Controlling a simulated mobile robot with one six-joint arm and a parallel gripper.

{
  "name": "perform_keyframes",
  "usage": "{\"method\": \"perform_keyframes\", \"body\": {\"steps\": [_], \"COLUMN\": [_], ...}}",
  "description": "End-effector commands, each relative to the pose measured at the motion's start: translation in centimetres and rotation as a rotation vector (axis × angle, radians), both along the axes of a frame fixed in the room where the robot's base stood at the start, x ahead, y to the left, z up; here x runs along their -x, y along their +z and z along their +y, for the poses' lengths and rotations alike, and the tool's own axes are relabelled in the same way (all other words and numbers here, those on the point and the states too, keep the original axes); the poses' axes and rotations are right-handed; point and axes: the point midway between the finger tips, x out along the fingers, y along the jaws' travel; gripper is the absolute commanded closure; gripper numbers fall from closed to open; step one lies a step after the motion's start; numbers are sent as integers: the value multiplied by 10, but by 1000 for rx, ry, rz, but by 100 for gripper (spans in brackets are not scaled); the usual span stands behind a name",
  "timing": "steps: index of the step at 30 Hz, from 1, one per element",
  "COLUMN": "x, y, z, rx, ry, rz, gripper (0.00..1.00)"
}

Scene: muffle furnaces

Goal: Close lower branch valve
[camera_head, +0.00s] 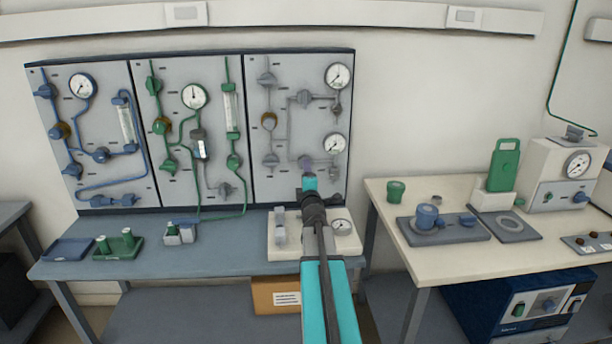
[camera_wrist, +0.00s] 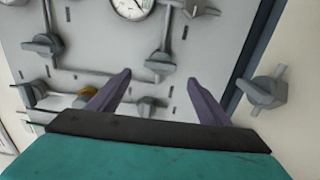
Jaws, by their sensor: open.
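The lower branch valve (camera_wrist: 160,64) is a grey valve with a bar handle on the right-hand grey panel. In the wrist view it shows just beyond and between my fingertips. My gripper (camera_wrist: 160,77) is open with two purple fingers spread, and nothing is held between them. I cannot tell whether the fingers touch the valve. In the head view my gripper (camera_head: 306,167) reaches the lower part of that panel and largely covers this valve. The upper branch valve (camera_head: 304,97) sits above it, and it also shows in the wrist view (camera_wrist: 43,45).
A pressure gauge (camera_head: 334,144) and a lower valve (camera_head: 332,172) sit close right of my gripper. Below, a white base (camera_head: 343,245) with a gauge stands on the blue-grey table (camera_head: 225,257).

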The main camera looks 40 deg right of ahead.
Motion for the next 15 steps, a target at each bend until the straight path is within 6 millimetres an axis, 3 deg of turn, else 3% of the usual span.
{"method": "perform_keyframes", "body": {"steps": [15], "x": [31], "y": [0], "z": [26], "rx": [1], "ry": [0], "rz": [1], "gripper": [28]}}
